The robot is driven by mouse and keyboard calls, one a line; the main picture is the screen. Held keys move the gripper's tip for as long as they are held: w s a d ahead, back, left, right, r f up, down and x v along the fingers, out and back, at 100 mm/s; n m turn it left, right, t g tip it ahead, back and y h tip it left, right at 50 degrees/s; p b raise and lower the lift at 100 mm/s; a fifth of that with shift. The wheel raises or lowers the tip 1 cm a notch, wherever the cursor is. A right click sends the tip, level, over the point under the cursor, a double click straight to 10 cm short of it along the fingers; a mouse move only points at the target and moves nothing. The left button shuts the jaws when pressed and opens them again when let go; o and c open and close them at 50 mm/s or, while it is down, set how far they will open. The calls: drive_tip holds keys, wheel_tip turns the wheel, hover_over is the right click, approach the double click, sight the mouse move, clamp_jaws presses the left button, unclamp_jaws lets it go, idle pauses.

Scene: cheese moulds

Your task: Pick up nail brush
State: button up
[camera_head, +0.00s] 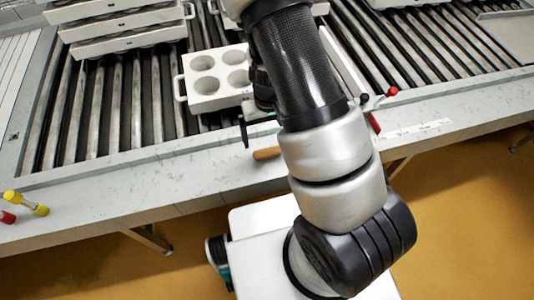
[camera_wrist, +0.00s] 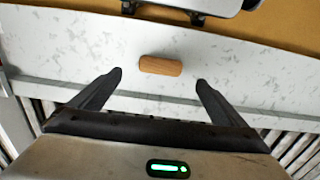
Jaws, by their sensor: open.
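The nail brush is a small wooden-brown block (camera_wrist: 160,65) lying on the pale speckled ledge in the wrist view. In the head view its brown end (camera_head: 266,153) shows on the ledge, left of my arm, which hides part of it. My gripper (camera_wrist: 159,80) is open and empty. Its two dark fingers point toward the brush, one on either side in the picture, with clear gaps. I cannot tell how high the fingers are above the ledge. In the head view one dark finger shows just behind the brush; the rest is hidden.
A white mould (camera_head: 216,82) with round wells stands on the slatted rack (camera_head: 105,90) behind my gripper. Stacked white trays (camera_head: 120,25) stand at upper left. A yellow-ended object (camera_head: 27,203) lies on the ledge at far left. A red-knobbed item (camera_head: 380,98) is right of my arm.

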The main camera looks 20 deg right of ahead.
sight(267, 152)
wheel_tip(267, 152, down, 8)
drive_tip(key=shift+f+b, duration=0.1)
drive_tip(key=shift+b, duration=0.35)
drive_tip(key=c, duration=1.1)
wheel_tip(267, 152, up, 10)
drive_tip(key=shift+r+p, duration=0.1)
drive_tip(key=shift+p, duration=0.85)
drive_tip(key=shift+c, duration=0.3)
drive_tip(key=o, duration=0.5)
drive_tip(key=c, duration=0.4)
